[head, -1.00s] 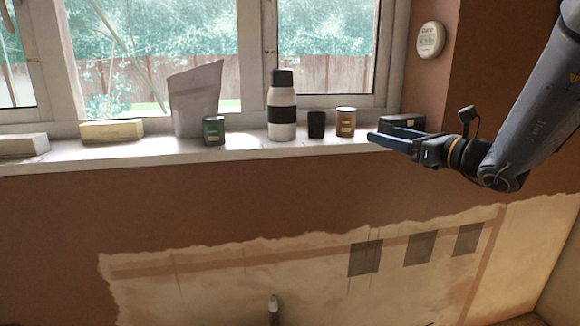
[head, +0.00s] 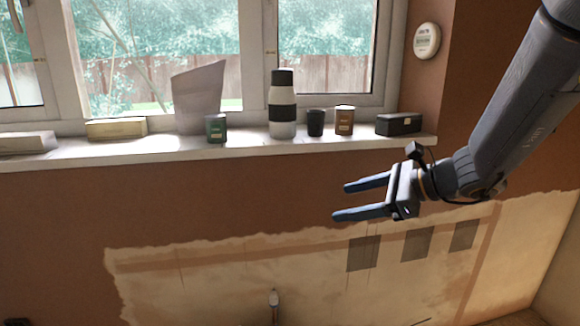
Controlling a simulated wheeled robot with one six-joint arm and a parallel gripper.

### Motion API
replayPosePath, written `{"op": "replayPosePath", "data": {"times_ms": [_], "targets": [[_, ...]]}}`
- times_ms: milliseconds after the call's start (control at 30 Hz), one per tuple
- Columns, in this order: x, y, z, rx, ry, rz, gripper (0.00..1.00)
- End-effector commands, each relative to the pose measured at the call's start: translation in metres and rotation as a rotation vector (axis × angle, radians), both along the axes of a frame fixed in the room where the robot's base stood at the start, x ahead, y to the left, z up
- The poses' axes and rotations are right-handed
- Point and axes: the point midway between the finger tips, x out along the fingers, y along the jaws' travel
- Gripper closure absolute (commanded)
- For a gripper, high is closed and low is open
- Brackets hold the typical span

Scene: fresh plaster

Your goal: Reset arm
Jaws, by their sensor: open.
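My gripper (head: 338,202) is in the right half of the head view, in front of the brown wall and below the window sill. Its two blue fingers point left and stand apart, with nothing between them. My arm comes in from the upper right corner. The gripper touches nothing that I can see.
The window sill (head: 240,150) holds a black case (head: 398,124), a brown tin (head: 344,121), a black cup (head: 315,123), a bottle (head: 282,104), a green tin (head: 215,129), a pale bag (head: 197,95) and boxes (head: 116,128). Bare plaster (head: 200,280) lies below. The wall's left side is clear.

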Motion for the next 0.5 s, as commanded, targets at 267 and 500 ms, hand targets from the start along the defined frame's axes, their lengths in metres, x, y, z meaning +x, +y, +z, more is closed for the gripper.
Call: {"op": "replayPosePath", "data": {"times_ms": [267, 500], "targets": [[-0.117, 0.017, -0.093, -0.522, -0.044, 0.576, 0.34], [-0.181, -0.020, -0.139, -0.918, -0.206, 1.140, 0.34]]}}
